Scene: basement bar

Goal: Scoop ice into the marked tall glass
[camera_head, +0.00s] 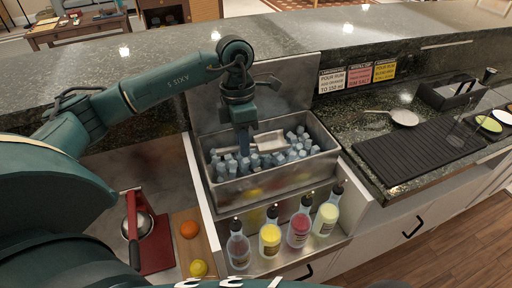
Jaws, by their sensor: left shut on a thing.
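My left gripper (244,150) reaches down into the metal ice bin (330,158) from above. It is shut on the metal ice scoop (270,141), which lies low among the ice; the exact grip is hard to see. Many pale blue ice cubes (300,148) fill the bin around the scoop. A faint clear glass (456,140) seems to stand on the black ribbed mat (400,160) at the right; no mark on it can be made out. My right gripper is out of view.
Several pour bottles (298,230) stand on a ledge in front of the bin. A red-handled press (133,215), an orange (189,229) and a lemon (198,268) are at the left. A strainer (403,117), black caddy (450,95) and recipe cards (345,80) are at the right.

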